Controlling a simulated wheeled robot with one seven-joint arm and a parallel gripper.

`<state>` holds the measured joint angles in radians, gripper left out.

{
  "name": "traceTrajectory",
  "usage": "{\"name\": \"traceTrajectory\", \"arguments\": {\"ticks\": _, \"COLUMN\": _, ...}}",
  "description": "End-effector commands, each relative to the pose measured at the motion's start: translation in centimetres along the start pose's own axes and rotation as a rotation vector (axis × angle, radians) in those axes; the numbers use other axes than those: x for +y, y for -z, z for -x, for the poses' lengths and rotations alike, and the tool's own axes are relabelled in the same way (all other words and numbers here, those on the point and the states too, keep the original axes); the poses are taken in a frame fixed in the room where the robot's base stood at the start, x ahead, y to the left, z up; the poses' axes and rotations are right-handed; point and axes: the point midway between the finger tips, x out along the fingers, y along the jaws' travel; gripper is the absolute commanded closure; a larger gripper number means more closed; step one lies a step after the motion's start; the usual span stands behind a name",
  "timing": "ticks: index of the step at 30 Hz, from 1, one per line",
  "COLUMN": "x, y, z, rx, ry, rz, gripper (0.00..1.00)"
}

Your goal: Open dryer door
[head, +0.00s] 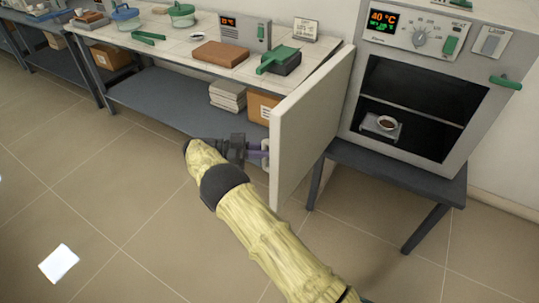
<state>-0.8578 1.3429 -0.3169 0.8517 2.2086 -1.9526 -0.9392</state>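The dryer (405,95) stands at the right, with a lit display reading 40 °C above its dark chamber. Its pale door (312,125) is swung wide out to the left, and the chamber is exposed. A small white dish (387,123) with brown contents sits on a little tray inside. My gripper (262,151) is at the outer face of the door, by a pale handle piece near its left edge. Its purplish fingers are small and partly hidden at the door, so their grip on the handle is unclear.
A green lever (505,82) sticks out at the dryer's right side. A dark stand (400,170) carries the dryer. A workbench (185,45) with boxes, dishes and a green-handled container runs along the back left. The tiled floor at left is open, with a white square (59,263) on it.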

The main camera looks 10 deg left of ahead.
Motion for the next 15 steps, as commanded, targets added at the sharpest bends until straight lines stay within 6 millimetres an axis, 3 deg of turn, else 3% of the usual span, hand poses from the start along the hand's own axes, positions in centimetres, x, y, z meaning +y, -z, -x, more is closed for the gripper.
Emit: {"name": "traceTrajectory", "arguments": {"ticks": 15, "x": -0.67, "y": 0.22, "z": 0.52, "rx": 0.004, "ry": -0.04, "rz": -0.005, "gripper": 1.0}}
